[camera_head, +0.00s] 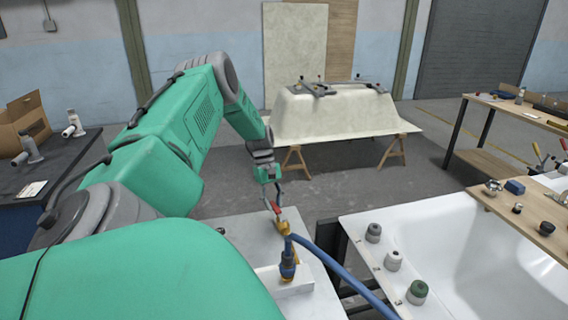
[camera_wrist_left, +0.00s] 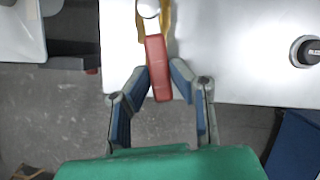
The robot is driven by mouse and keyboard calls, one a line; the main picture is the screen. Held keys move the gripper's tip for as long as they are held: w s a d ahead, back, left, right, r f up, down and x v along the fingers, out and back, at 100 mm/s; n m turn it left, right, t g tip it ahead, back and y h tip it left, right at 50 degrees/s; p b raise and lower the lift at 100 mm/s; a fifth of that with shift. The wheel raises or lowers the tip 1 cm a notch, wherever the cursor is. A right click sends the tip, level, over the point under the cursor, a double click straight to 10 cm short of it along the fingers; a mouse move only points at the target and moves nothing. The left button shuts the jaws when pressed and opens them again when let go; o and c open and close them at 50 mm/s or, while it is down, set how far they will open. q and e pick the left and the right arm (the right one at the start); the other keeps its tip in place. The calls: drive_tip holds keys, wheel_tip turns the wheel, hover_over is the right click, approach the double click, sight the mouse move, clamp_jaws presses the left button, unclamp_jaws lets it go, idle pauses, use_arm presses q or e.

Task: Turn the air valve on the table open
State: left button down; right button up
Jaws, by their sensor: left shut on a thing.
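The air valve has a brass body (camera_head: 284,228) with a red lever (camera_head: 276,208), and stands near the far edge of the pale table (camera_head: 245,235). A blue hose joins it. My left gripper (camera_head: 273,200) reaches down over the lever. In the left wrist view the red lever (camera_wrist_left: 158,68) lies between the blue-grey fingers of the left gripper (camera_wrist_left: 163,76), which is shut on it. The brass part shows only partly behind the lever there. My right gripper is not in view.
The blue hose (camera_head: 345,275) runs from the valve to the lower right. A white tub (camera_head: 480,250) with several knobs on its rim stands at right. A tub shell (camera_head: 335,115) rests on trestles behind. A dark bench (camera_head: 60,165) stands at left.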

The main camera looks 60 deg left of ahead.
use_arm(q)
drive_tip(key=shift+w+r+m+g, duration=0.15)
drive_tip(key=shift+w+m+g, duration=0.15)
drive_tip(key=shift+w+m, duration=0.35)
drive_tip(key=shift+w+d+m+b, duration=0.15)
drive_tip(key=shift+w+m+b, duration=0.25)
drive_tip(key=shift+m+b, duration=0.3)
drive_tip(key=shift+w+r+g, duration=0.1)
drive_tip(key=shift+g, duration=0.2)
drive_tip(key=c, duration=1.4)
unclamp_jaws()
drive_tip(key=shift+c, duration=0.2)
drive_tip(key=shift+d, duration=0.2)
